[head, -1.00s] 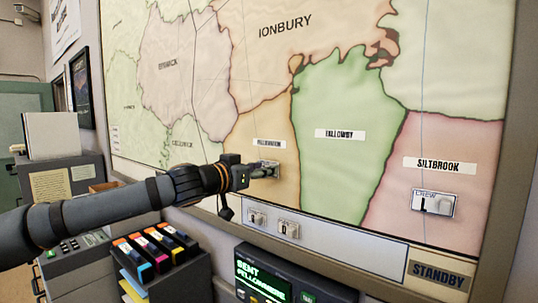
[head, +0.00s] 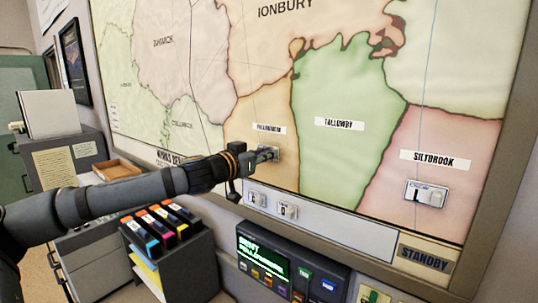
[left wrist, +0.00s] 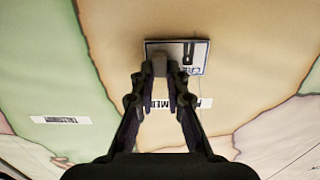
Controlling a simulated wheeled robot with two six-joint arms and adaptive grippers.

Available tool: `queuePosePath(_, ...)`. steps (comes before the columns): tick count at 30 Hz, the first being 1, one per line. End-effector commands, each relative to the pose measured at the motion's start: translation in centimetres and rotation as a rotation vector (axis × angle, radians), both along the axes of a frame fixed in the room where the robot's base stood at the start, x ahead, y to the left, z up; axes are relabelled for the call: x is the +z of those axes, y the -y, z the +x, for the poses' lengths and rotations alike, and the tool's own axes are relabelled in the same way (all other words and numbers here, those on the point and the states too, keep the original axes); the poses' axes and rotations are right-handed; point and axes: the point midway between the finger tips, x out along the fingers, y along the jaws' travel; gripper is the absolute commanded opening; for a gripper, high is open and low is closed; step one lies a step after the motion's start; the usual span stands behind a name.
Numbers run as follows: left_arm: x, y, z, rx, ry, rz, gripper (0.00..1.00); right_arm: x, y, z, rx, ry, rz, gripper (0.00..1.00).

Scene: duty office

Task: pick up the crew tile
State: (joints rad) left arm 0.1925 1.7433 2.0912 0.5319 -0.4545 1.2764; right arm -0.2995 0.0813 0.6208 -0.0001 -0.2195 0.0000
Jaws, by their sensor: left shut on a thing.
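A crew tile (left wrist: 197,58), a small white plate with blue and black print and a grey knob, sits against the orange map region in the left wrist view. In the head view it is mostly hidden behind my left gripper (head: 266,155). In the left wrist view the fingers of my left gripper (left wrist: 160,72) are shut on its knob. I cannot tell whether the tile touches the map. A second crew tile (head: 425,193) with a knob is on the pink region under the SILTBROOK label. My right gripper is not in view.
Two small tiles (head: 287,211) sit on the pale strip below the map (head: 335,170). A console (head: 290,265) with a lit green screen stands beneath. A rack of colored binders (head: 165,230) and a wooden tray (head: 117,170) are at left.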

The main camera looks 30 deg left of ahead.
Motion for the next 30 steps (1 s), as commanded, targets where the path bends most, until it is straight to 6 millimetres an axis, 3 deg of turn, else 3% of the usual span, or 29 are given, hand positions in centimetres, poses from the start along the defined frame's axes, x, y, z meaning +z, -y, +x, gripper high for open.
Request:
queuePosePath(8, 0.1, 0.0, -0.1, 0.000, 0.001, 0.001, 0.00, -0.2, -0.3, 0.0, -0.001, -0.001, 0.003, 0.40)
queuePosePath(13, 0.7, -0.1, -0.5, 0.002, 0.003, 0.002, 0.00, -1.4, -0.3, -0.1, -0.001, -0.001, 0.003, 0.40)
queuePosePath(15, 3.0, -0.1, -0.4, 0.003, 0.000, 0.005, 0.00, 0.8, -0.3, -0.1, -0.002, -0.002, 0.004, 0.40)
queuePosePath(22, 7.7, -0.1, -0.4, 0.004, 0.001, 0.009, 0.00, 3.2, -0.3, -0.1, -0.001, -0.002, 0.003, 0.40)
queuePosePath(24, 6.5, -0.2, -0.9, 0.007, 0.007, -0.004, 0.00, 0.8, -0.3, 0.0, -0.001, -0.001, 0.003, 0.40)
queuePosePath(30, 6.0, -0.3, -3.1, 0.003, 0.010, -0.004, 0.00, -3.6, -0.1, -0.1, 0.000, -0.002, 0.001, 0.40)
